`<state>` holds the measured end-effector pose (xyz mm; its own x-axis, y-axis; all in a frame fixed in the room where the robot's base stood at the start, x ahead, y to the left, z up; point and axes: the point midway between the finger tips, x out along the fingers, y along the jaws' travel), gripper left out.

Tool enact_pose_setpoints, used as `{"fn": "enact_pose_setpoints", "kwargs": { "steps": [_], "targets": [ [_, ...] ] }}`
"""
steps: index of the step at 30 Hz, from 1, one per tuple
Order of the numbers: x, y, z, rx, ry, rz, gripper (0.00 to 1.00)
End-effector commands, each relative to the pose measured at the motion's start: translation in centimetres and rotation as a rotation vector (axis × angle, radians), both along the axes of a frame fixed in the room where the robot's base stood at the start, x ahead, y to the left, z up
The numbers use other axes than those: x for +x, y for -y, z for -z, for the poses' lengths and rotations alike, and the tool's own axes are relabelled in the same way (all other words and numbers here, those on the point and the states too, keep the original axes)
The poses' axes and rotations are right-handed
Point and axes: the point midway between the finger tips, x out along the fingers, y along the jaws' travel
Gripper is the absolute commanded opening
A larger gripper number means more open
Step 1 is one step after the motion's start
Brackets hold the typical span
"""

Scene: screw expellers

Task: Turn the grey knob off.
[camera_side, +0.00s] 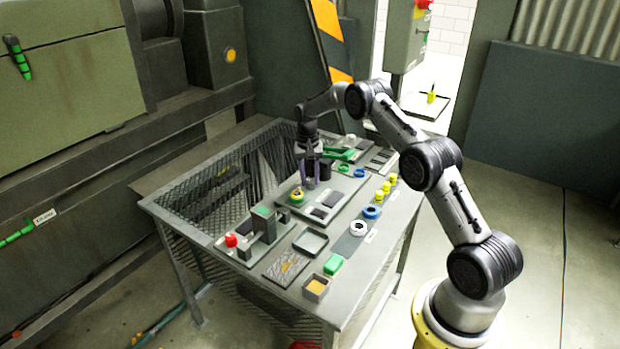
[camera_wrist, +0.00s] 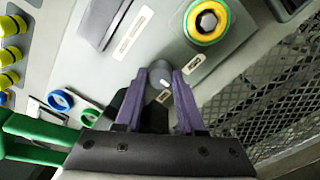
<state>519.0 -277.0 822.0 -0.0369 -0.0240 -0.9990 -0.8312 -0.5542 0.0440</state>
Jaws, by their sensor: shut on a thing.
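The grey knob (camera_wrist: 163,79) shows in the wrist view as a small grey cylinder on the grey panel (camera_wrist: 160,45). My gripper (camera_wrist: 165,76) has its two purple fingers on either side of it, shut on it. The fingers hide part of the knob. In the side view my gripper (camera_side: 311,184) points down at the panel in the middle of the table. The knob is small there and mostly hidden between the fingertips.
A yellow-and-green ring (camera_wrist: 190,22) around a hex piece sits close by. The table (camera_side: 150,204) also holds a red button (camera_side: 231,240), yellow pieces (camera_side: 386,188), a blue ring (camera_side: 372,212), a white ring (camera_side: 359,228) and a green block (camera_side: 334,263).

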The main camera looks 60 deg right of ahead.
Motion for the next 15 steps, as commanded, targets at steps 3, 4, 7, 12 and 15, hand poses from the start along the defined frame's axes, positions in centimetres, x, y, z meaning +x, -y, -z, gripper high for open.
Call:
{"fn": "enact_pose_setpoints", "kwargs": {
  "steps": [3,4,7,12,15],
  "targets": [
    [0.07,0.08,-0.07,-0.003,0.003,-0.001,0.51],
    [0.07,0.08,-0.06,-0.002,0.002,-0.001,0.56],
    [0.05,0.07,-0.05,-0.002,0.002,-0.001,0.68],
    [0.03,0.04,-0.03,-0.002,0.001,-0.001,0.68],
    [0.03,0.04,-0.12,-0.002,0.001,-0.001,0.68]
  ]
}}
